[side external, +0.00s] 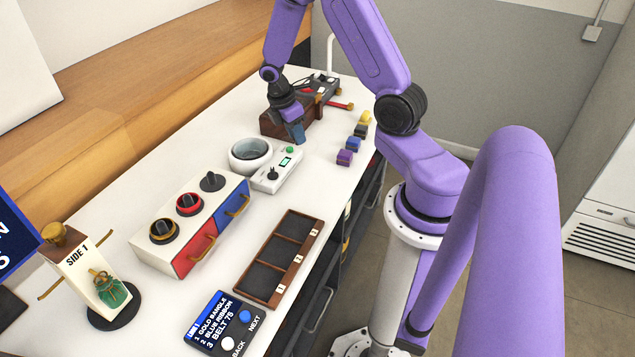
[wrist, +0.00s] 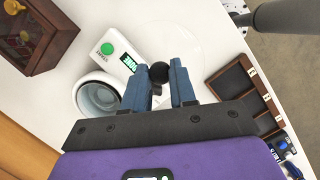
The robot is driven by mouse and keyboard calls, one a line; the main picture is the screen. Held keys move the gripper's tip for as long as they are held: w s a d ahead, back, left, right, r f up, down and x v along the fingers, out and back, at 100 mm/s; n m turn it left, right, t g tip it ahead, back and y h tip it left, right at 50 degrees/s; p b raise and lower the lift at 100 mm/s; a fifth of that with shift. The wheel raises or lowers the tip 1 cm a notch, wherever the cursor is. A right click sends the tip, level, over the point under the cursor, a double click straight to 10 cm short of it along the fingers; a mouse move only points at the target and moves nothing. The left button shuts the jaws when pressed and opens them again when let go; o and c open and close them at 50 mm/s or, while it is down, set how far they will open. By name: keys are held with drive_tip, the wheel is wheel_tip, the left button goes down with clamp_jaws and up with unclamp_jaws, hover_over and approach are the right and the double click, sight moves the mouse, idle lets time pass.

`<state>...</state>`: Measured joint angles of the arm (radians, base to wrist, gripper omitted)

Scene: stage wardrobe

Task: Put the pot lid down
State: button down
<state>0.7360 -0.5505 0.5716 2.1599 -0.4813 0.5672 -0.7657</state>
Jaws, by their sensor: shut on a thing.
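My gripper (side external: 298,138) hangs above the white table, beyond the small white device. In the wrist view its blue fingers (wrist: 162,75) are closed around a round black knob (wrist: 160,73), which I take to be the pot lid's knob. A faint, pale, see-through round outline spreads beyond the knob, likely the lid's disc. I cannot make out the lid in the side view, nor tell whether its rim touches anything. The white round pot (side external: 250,154), open at the top, stands beside the device; it also shows in the wrist view (wrist: 100,97), left of the fingers.
The device (side external: 276,172) has a green button and lit display. A dark red-brown box (side external: 272,125) stands behind the gripper. Colored blocks (side external: 345,157) line the right edge. A three-slot tray (side external: 279,257) and a drawer unit with dials (side external: 190,222) stand nearer. Table right of the device is clear.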

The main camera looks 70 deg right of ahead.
sight(317, 146)
drive_tip(key=s+f+m, duration=0.1)
drive_tip(key=m, duration=0.1)
drive_tip(key=s+d+f+m+y, duration=0.1)
drive_tip(key=s+m, duration=0.1)
drive_tip(key=m, duration=0.1)
drive_tip(key=s+f+m+g, duration=0.1)
drive_tip(key=f+m, duration=0.1)
drive_tip(key=shift+s+d+m+y, duration=0.3)
drive_tip(key=shift+s, duration=0.1)
drive_tip(key=shift+s+f+m, duration=0.5)
drive_tip(key=shift+f+m, duration=0.05)
drive_tip(key=shift+m, duration=0.25)
drive_tip(key=shift+f, duration=3.9)
drive_tip(key=shift+f, duration=0.15)
drive_tip(key=c, duration=0.9)
unclamp_jaws()
